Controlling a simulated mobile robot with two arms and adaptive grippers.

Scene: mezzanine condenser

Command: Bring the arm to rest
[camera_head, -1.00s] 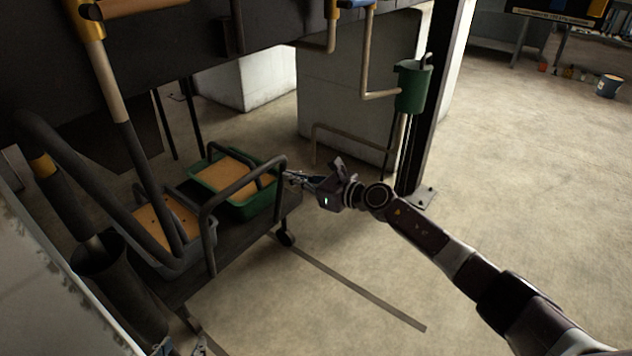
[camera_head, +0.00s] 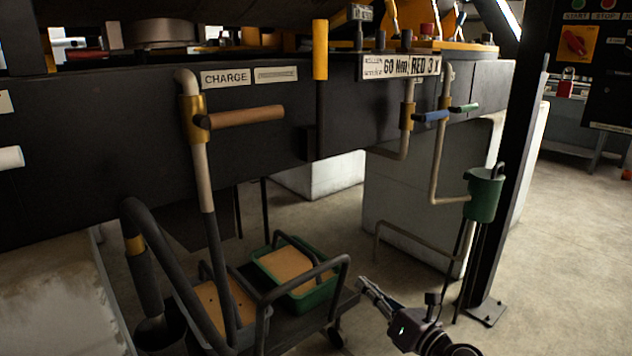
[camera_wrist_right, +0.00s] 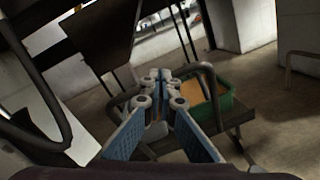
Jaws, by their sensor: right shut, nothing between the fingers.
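My right gripper (camera_head: 374,296) is at the lower middle of the head view, just right of the cart. Its fingers are together and hold nothing. In the right wrist view my right gripper (camera_wrist_right: 158,88) points toward the cart, with its blue-sided fingers closed. My left gripper does not show in either view.
A dark cart (camera_head: 345,301) with looped rails carries a green bin (camera_head: 318,295) and a second bin with an orange-tan top (camera_head: 222,304). A green cup (camera_head: 484,196) hangs by a dark post (camera_head: 505,150). Open floor (camera_head: 560,250) lies at right.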

